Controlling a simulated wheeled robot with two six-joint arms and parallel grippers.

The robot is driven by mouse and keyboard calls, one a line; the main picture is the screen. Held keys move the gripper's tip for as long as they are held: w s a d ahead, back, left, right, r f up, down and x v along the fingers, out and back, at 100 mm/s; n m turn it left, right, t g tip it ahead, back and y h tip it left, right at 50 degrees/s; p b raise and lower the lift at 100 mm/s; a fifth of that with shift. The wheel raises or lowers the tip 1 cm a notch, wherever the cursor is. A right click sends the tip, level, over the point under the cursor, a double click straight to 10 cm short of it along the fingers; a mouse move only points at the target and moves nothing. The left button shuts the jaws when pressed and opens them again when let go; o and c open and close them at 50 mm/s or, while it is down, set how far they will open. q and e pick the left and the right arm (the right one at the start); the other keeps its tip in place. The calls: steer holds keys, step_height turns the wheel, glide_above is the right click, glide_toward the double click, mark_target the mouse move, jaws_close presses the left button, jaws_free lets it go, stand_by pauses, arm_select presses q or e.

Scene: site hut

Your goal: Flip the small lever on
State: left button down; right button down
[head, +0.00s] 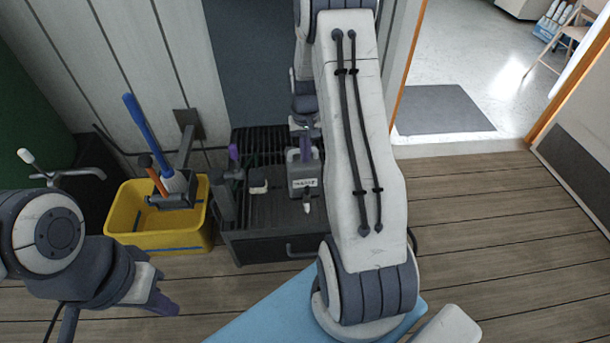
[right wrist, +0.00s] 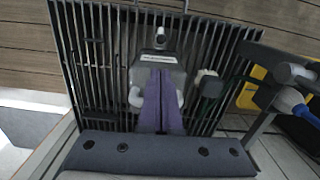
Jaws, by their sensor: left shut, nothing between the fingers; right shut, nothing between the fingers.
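A small lever (head: 307,205) with a pale tip sticks out of the near side of a grey box with a white label (head: 303,183), whose print I cannot read. The lever (right wrist: 160,38) also shows in the right wrist view, at the top, beyond the labelled box. My right gripper (head: 304,150) has purple fingers, which are shut and empty, at the box's far side. In the right wrist view the shut fingers (right wrist: 158,90) point at the box; whether they touch it I cannot tell. My left gripper (head: 165,303) is shut and empty at the lower left, far from the lever.
The box stands on a dark slatted bench (head: 262,215). A small white piece (head: 259,187) and a dark upright handle (head: 226,200) are left of it. A yellow bucket (head: 160,240) with a blue-handled brush (head: 150,140) stands further left. Wooden floor is clear at right.

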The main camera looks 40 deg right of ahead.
mark_target(306, 178)
step_height(306, 178, down, 10)
steer(key=b, duration=0.4)
steer(key=shift+s+a, duration=0.15)
stand_by(0.5)
